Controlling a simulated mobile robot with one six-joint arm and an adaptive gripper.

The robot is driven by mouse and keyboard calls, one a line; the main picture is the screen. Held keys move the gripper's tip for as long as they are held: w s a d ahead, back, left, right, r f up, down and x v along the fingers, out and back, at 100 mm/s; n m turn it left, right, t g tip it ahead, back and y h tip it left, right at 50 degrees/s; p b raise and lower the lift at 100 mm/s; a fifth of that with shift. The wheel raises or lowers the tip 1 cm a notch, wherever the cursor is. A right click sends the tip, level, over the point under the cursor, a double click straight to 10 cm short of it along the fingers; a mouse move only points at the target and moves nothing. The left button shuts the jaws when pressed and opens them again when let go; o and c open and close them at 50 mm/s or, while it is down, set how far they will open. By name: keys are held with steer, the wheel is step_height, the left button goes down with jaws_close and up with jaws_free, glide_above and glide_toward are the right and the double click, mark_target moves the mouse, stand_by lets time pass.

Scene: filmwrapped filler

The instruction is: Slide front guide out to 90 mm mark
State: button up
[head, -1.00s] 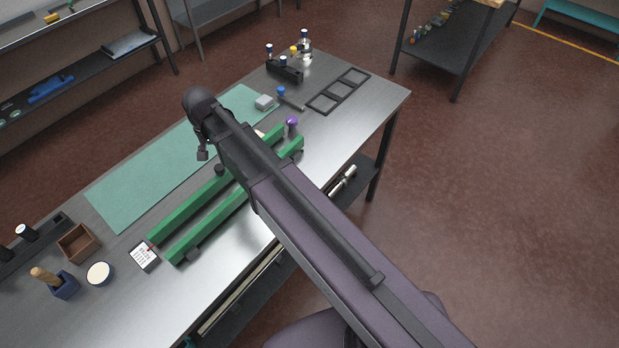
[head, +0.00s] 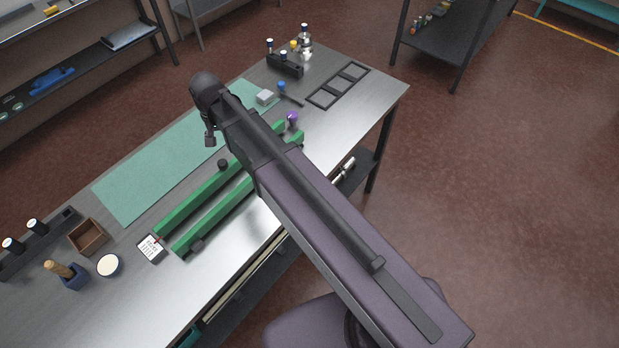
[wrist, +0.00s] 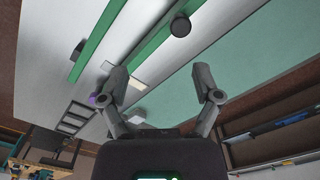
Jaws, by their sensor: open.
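Two long green guide bars lie parallel on the steel bench. The far guide (head: 195,198) carries a round black knob (head: 222,164). In the wrist view, the front guide (wrist: 97,38) and far guide (wrist: 150,48) run above my gripper (wrist: 161,84). Its fingers are open and apart, with nothing between them. I cannot read any 90 mm mark.
A green mat (head: 150,170) lies behind the bars. A white printed card (head: 150,247) is by their left ends. A purple-topped item (head: 292,118) stands near their right ends. A wooden box (head: 88,236), white round dish (head: 108,266) and blue holder (head: 72,277) are at left.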

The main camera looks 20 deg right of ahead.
steer(key=shift+n, duration=0.8)
steer(key=s+d+f+b, duration=0.3)
steer(key=d+f+b, duration=0.2)
steer(key=d, duration=0.2)
steer(key=s+d+f+b, duration=0.3)
steer(key=d+f+b, duration=0.2)
steer(key=d, duration=0.3)
steer(key=s+d+f+b, duration=0.3)
steer(key=d+f+b, duration=0.2)
steer(key=d, duration=0.3)
steer(key=shift+s+f, duration=0.25)
steer(key=w+a+r+p, duration=0.8)
steer(key=a+r+p, duration=0.1)
steer(key=a, duration=0.3)
step_height(320, 180, up, 8)
steer(key=m+p, duration=0.2)
steer(key=p, duration=0.6)
glide_above(222, 162)
steer(key=shift+f, duration=0.2)
steer(key=shift+f+b, duration=0.1)
steer(key=shift+b, duration=0.25)
step_height(222, 162, down, 14)
steer(key=b, duration=1.3)
steer(key=shift+r, duration=0.25)
steer(key=shift+b, duration=0.3)
